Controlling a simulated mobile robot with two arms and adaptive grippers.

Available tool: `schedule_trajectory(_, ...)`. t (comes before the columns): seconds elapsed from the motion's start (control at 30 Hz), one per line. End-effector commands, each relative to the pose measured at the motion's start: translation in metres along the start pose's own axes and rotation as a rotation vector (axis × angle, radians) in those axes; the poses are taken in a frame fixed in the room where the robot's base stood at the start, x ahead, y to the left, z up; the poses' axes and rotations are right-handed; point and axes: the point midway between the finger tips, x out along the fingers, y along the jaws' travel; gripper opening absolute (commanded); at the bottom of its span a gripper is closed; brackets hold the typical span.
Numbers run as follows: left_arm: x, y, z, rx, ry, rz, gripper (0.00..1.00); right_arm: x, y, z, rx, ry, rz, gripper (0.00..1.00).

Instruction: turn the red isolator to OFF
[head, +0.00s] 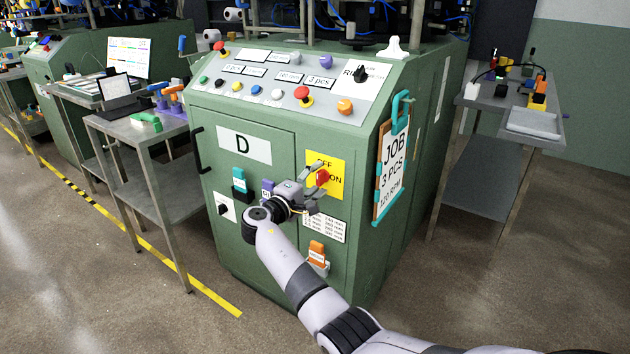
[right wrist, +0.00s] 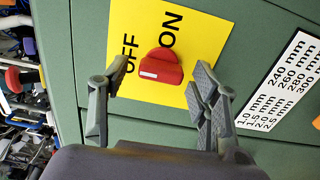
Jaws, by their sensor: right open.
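The red isolator (head: 322,178) is a red knob on a yellow plate (head: 340,162) marked OFF and ON, on the front of the green machine cabinet. In the right wrist view the isolator (right wrist: 162,70) shows a white mark at its lower left, and the yellow plate (right wrist: 205,35) lies behind it. My right gripper (head: 318,184) is at the plate. In the right wrist view the fingers of my right gripper (right wrist: 155,92) are open, one on each side of the isolator, with gaps between. I cannot tell whether the fingertips reach past the knob. My left gripper is not in view.
A white label with mm values (right wrist: 288,82) is beside the plate. A JOB clipboard (head: 391,165) hangs on the cabinet's side. An orange-handled item (head: 317,252) sits below. Steel tables stand left (head: 115,125) and right (head: 480,180). The floor in front is clear.

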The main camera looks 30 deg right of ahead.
Motion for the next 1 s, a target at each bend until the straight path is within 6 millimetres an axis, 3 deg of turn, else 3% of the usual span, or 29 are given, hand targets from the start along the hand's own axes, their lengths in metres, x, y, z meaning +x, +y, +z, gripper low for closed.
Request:
schedule_trajectory(0.17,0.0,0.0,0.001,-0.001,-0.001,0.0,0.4,-0.014,-0.002,-0.001,-0.001,0.002,-0.001,0.57)
schedule_trajectory(0.6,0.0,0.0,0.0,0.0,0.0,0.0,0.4,-0.1,-0.001,-0.001,0.0,0.002,-0.002,0.57)
schedule_trajectory(0.8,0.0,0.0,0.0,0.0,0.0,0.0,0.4,-0.118,0.0,0.0,0.0,0.0,0.0,0.57)
schedule_trajectory(1.0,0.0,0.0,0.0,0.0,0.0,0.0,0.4,-0.12,0.0,0.0,0.0,0.0,0.001,0.57)
